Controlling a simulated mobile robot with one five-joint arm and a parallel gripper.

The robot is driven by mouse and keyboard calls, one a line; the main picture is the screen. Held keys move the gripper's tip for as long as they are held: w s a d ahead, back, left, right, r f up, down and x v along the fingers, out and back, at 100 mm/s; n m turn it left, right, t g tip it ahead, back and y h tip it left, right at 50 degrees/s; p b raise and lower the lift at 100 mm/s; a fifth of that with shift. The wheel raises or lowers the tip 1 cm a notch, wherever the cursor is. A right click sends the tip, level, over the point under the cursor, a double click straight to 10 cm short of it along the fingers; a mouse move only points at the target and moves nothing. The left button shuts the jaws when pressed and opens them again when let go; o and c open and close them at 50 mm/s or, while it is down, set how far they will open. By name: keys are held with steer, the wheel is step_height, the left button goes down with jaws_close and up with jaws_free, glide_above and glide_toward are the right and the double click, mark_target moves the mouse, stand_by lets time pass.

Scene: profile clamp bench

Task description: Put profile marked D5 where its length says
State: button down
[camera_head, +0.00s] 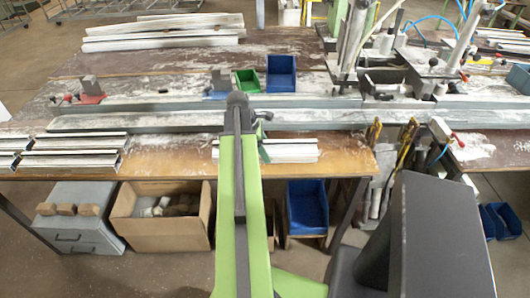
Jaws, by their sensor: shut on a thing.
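My green arm rises from the bottom centre and ends in a dark joint over the bench. My gripper's jaws are hidden behind this arm, so what they hold does not show. Short silver profiles (290,152) lie at the bench's front edge, just right of my arm, with an end showing on its left. More short profiles (75,152) lie in stacks at the front left. Long profiles (165,32) lie at the back left. No D5 mark can be read on any of them.
A long metal rail (150,122) runs across the wooden bench (170,160). A red block (90,98), a green bin (246,80) and a blue bin (281,73) stand behind it. Clamp machinery (395,82) stands at the right. A cardboard box (160,228) is under the bench.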

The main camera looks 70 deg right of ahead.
steer(key=shift+c, duration=1.6)
jaws_free()
steer(key=shift+r+p, duration=0.45)
steer(key=shift+p, duration=0.1)
steer(key=p+v, duration=1)
steer(key=v, duration=0.1)
steer(key=shift+w, duration=0.2)
steer(key=shift+a, duration=0.1)
